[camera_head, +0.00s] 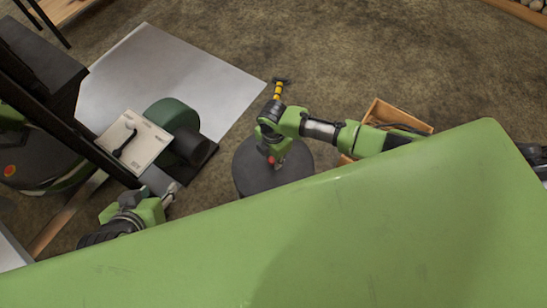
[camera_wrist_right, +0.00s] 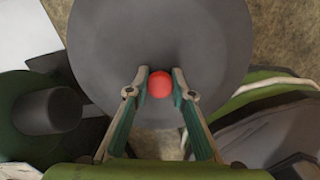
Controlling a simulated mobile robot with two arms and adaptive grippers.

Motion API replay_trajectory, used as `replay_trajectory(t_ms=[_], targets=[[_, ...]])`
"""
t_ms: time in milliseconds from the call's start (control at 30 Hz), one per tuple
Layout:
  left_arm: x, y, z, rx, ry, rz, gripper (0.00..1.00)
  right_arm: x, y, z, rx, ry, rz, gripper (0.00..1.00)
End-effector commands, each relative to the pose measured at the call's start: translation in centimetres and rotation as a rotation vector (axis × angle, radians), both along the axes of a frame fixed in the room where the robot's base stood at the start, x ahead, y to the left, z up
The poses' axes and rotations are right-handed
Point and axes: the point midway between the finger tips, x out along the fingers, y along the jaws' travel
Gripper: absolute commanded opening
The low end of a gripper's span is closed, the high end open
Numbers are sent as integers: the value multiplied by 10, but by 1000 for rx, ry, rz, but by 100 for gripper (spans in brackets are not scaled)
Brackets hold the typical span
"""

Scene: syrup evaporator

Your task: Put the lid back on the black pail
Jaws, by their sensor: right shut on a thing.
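The round dark grey lid (camera_head: 254,174) is below my right gripper in the head view and fills the upper middle of the right wrist view (camera_wrist_right: 150,40). Its red knob (camera_wrist_right: 160,84) sits between the fingertips of my right gripper (camera_wrist_right: 160,82), which is shut on it. The knob also shows in the head view (camera_head: 271,160). The black pail cannot be told apart from the lid; I cannot tell whether the lid rests on it. My left gripper (camera_head: 171,194) is at the left, well apart from the lid, and its opening is unclear.
A green drum-shaped machine (camera_head: 172,114) stands left of the lid, beside a pale panel with a black handle (camera_head: 133,138). A metal sheet (camera_head: 185,68) lies on the floor behind. A wooden crate (camera_head: 400,115) is at the right. A yellow-and-black thing (camera_head: 278,89) shows beyond my right wrist.

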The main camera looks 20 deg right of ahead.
Motion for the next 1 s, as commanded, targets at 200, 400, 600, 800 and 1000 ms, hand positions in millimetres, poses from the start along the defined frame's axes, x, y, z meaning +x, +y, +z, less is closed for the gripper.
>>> replay_trajectory(t_ms=[200,400,600,800,1000], targets=[[0,0,0,1,0,1,39,0,0,0,0,-1,0,0],[0,0,0,1,-1,1,39,0,1,0,1,-1,0,42],[0,0,0,0,-2,1,39,0,0,0,0,-1,0,42],[0,0,0,0,-2,1,39,0,0,0,0,1,0,58],[0,0,0,0,-2,1,39,0,0,0,0,0,0,58]])
